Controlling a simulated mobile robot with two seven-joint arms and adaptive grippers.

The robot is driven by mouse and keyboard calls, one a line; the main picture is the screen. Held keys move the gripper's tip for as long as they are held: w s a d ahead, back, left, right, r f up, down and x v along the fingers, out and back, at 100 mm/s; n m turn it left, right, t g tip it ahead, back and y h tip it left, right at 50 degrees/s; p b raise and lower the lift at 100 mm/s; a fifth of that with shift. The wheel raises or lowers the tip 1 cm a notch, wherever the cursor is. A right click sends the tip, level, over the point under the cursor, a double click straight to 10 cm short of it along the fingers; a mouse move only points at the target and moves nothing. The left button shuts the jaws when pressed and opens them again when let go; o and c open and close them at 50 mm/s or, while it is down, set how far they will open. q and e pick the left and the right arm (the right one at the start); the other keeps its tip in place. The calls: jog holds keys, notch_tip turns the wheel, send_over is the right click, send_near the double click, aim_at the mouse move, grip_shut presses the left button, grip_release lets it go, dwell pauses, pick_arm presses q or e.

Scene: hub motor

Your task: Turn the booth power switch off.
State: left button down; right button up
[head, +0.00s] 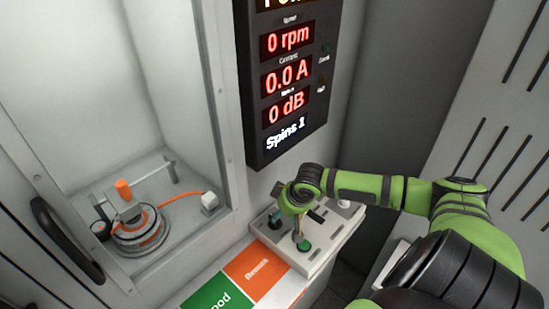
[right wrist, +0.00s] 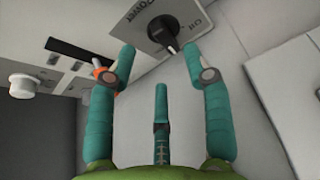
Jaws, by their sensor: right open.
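My left gripper is not in view.
A black display (head: 291,85) reading 0 rpm, 0.0 A and 0 dB hangs above the panel. A glazed booth at left holds the hub motor (head: 138,234). A green button (head: 304,245) sits on the panel, near orange (head: 257,268) and green (head: 215,297) labelled areas.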

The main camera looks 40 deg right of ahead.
aim_at(279, 220)
jog(key=x, duration=0.5)
jog(key=shift+f, duration=0.4)
grip_shut()
